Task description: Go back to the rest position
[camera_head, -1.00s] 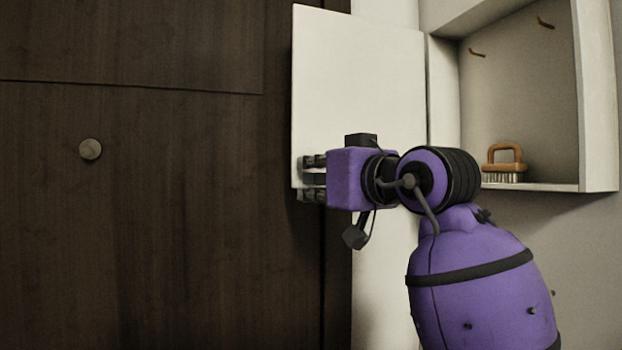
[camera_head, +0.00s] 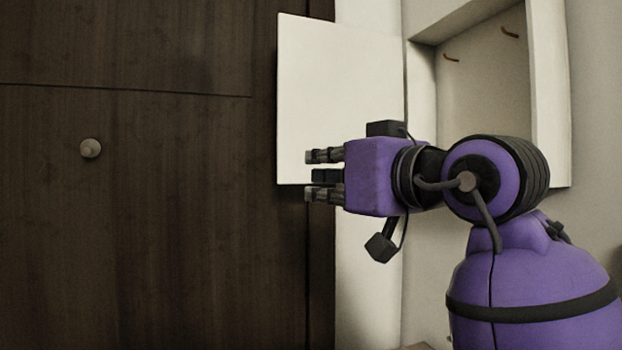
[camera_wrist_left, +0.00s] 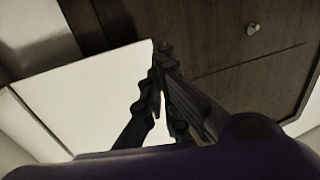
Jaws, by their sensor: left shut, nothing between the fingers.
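My left gripper (camera_head: 322,174) is in front of the open white cabinet door (camera_head: 335,95), with its fingers pointing left. Its purple arm comes up from the lower right. The fingers overlap the lower part of the door in the head view; I cannot tell how far apart they are in depth. In the left wrist view, the gripper (camera_wrist_left: 160,48) has its fingertips together and nothing between them. The white door panel (camera_wrist_left: 85,95) is behind the fingers there. My right gripper is in neither view.
The white wall cabinet (camera_head: 548,100) stands open at the upper right, with two hooks (camera_head: 510,32) inside. My arm hides its lower shelf. A dark wooden front (camera_head: 150,220) with a round knob (camera_head: 90,148) fills the left side.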

